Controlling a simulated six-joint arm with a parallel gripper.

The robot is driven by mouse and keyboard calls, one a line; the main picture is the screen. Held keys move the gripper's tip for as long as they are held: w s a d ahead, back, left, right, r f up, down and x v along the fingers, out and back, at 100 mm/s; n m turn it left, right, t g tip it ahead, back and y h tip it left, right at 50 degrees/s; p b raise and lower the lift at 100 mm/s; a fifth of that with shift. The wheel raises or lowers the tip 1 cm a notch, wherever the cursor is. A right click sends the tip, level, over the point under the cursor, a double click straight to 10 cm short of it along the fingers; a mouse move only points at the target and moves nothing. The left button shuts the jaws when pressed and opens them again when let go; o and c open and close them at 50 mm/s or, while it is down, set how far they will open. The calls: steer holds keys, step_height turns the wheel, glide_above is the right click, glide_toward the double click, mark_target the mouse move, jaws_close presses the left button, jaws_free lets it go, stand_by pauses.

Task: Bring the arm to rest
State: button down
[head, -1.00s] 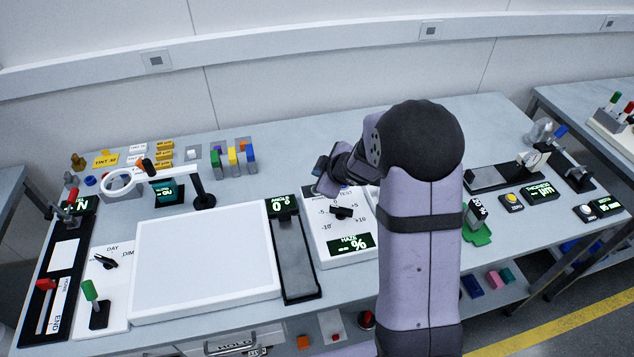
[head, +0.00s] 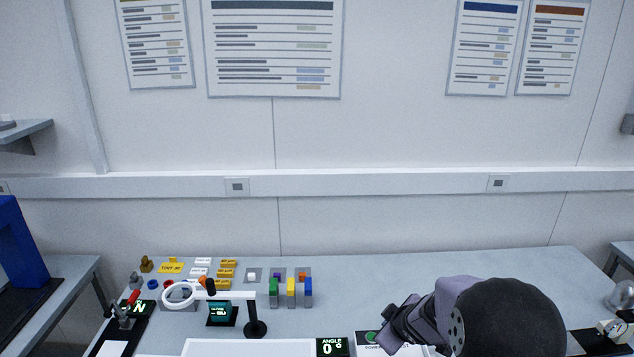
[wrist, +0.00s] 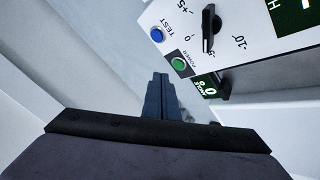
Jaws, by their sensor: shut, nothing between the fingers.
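My gripper (wrist: 162,98) is shut and empty in the wrist view, its two dark fingers together. It hangs in the air beside the white haze meter (wrist: 232,32), which has a black knob (wrist: 209,30), a blue test button (wrist: 157,34) and a green power button (wrist: 179,65). In the head view my arm is folded at the lower right, and the gripper end (head: 398,328) points left above the bench near the meter. The fingertips are hard to make out there.
The bench (head: 400,285) is clear behind my arm. Coloured blocks (head: 291,288), a ring magnifier on a stand (head: 255,325), yellow labels (head: 171,268) and an angle display (head: 332,347) are to the left. Posters hang on the wall.

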steer(key=s+a+m+g, duration=0.2)
steer(key=s+m+g, duration=0.2)
steer(key=s, duration=1)
steer(key=s+a+m+g, duration=0.2)
steer(key=s+m+g, duration=0.2)
steer(key=s, duration=1.1)
steer(key=shift+a+m, duration=0.3)
steer(key=shift+a, duration=0.1)
